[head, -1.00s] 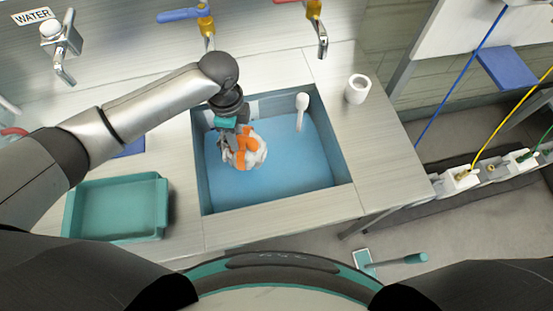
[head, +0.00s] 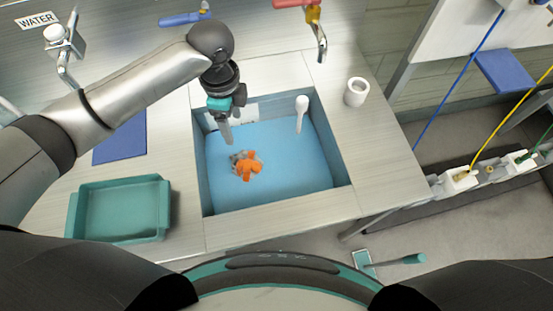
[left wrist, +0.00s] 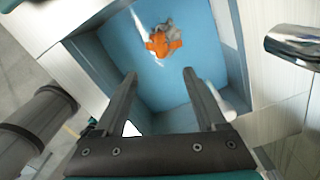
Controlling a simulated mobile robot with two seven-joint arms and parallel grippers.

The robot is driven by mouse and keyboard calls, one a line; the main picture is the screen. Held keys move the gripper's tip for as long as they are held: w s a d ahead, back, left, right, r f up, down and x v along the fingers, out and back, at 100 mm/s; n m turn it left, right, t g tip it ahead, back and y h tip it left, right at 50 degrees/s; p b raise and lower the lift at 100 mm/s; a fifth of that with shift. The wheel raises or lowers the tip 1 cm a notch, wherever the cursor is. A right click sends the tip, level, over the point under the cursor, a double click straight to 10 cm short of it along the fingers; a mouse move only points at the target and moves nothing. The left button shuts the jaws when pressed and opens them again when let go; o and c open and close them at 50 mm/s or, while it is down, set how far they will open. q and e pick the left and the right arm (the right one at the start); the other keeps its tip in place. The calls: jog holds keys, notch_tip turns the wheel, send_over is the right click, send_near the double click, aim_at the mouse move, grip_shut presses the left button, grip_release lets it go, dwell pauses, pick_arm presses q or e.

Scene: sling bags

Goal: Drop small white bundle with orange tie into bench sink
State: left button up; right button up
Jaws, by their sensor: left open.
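The small white bundle with the orange tie (head: 246,165) lies on the blue floor of the bench sink (head: 299,168), left of its middle. In the left wrist view the bundle (left wrist: 163,42) shows beyond the fingertips, apart from them. My left gripper (head: 228,140) is over the left part of the sink, above the bundle. It is open and empty, with its two fingers (left wrist: 160,76) spread apart in the left wrist view. My right gripper is in neither view.
A white brush-like item (head: 301,112) leans at the sink's back right. A white cup (head: 356,91) stands on the counter to the right. A teal tray (head: 119,238) and a blue mat (head: 119,146) lie to the left. Taps (head: 320,40) rise behind the sink.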

pick_arm(q)
notch_tip(320, 180, up, 8)
jog(key=shift+r+p, duration=0.15)
jog(key=shift+p, duration=0.25)
dwell(0.3)
